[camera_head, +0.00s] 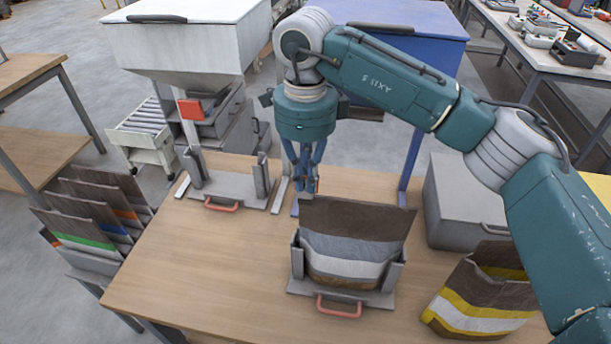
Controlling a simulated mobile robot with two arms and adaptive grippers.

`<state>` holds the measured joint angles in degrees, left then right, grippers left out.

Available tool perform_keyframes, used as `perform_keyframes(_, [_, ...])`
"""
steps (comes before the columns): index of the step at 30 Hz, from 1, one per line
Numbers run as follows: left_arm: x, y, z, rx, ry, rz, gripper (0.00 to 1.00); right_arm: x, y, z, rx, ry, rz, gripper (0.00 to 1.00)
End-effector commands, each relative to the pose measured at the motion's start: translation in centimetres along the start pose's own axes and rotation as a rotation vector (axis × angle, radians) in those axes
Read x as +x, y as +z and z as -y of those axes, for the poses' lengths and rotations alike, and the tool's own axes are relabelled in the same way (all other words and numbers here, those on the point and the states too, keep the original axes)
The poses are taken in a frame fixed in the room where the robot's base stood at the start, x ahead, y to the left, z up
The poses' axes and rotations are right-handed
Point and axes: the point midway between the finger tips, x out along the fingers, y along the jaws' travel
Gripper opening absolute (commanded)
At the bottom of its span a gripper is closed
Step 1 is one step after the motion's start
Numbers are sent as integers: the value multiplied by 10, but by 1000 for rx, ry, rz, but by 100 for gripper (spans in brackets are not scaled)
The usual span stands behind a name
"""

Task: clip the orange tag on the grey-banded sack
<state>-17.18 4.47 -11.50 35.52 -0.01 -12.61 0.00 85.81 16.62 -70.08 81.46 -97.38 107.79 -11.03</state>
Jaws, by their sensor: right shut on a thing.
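The grey-banded sack (345,248) stands upright in a grey holder (298,262) with a red handle, on the front middle of the wooden table. It is brown at the top, with a grey band and a paler band below. My right gripper (306,188) points down just behind the sack, apart from it as far as I can see. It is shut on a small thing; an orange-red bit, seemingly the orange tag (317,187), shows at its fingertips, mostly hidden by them. My left gripper is out of view.
An empty grey holder (232,187) stands behind left. A yellow-banded sack (478,312) stands at the front right, near a grey box (455,205). Several sacks sit in a rack (85,262) left of the table. A white hopper (185,45) and a blue cabinet (440,20) stand behind.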

Motion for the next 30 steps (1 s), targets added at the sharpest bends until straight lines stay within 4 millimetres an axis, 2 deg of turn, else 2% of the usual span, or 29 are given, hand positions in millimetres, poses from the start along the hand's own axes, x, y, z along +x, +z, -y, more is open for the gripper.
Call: perform_keyframes(30, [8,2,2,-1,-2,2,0,11,-1,-2,-1,8,-7,0])
